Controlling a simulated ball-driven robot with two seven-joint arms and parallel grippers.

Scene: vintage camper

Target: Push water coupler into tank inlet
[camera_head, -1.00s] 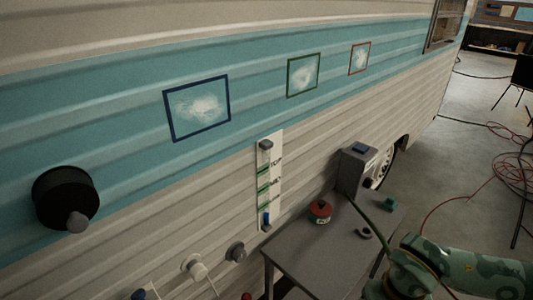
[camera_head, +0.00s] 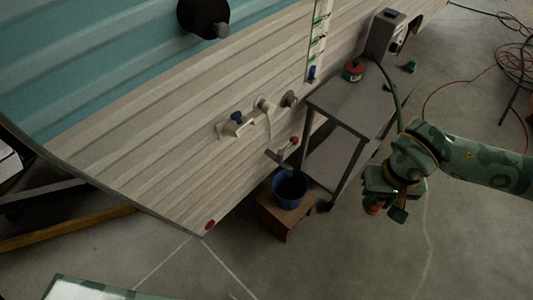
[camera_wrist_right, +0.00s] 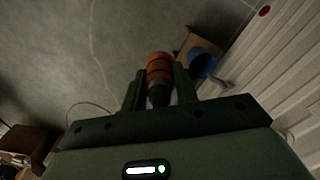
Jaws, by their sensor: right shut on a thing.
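My right gripper (camera_head: 384,206) is at the right in the head view, in the air in front of the camper and right of the small table. It is shut on an orange-red water coupler (camera_head: 373,207). In the right wrist view the coupler (camera_wrist_right: 159,66) sits between both fingers, its orange end pointing away from the gripper. On the camper's lower wall are a white fitting (camera_head: 263,104), a grey round fitting (camera_head: 291,99) and a blue-capped fitting (camera_head: 237,118). I cannot tell which is the tank inlet. The coupler is well apart from all of them. My left gripper is not in view.
A grey table (camera_head: 345,108) stands by the wall, with a red round item (camera_head: 354,70) and a grey box (camera_head: 385,34) on it. Open floor lies around my right gripper.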

